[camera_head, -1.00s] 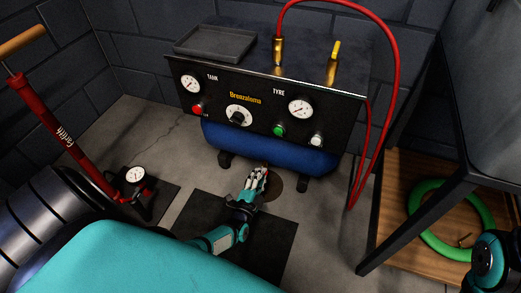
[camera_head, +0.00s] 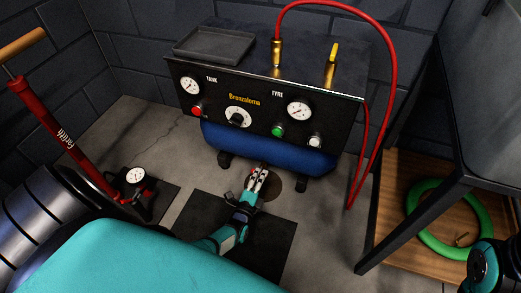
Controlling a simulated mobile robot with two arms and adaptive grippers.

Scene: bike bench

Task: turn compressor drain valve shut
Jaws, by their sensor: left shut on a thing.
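The compressor (camera_head: 268,112) stands against the wall, with a blue tank (camera_head: 262,148) under its black panel. My left gripper (camera_head: 261,172) reaches low under the front of the tank, above the dark round spot on the floor. It is shut on a small part at the tank's underside, where the drain valve seems to be; the fingers hide most of it, and a bit of red shows at the fingertips. I cannot tell the valve's angle. My right gripper is out of view; a part of my right arm shows at the lower right edge.
A red floor pump (camera_head: 62,135) with a gauge stands at the left. A red hose (camera_head: 397,80) loops down the compressor's right side. A dark-framed bench with a green ring (camera_head: 420,235) on its shelf is at the right. A dark mat (camera_head: 265,240) lies in front.

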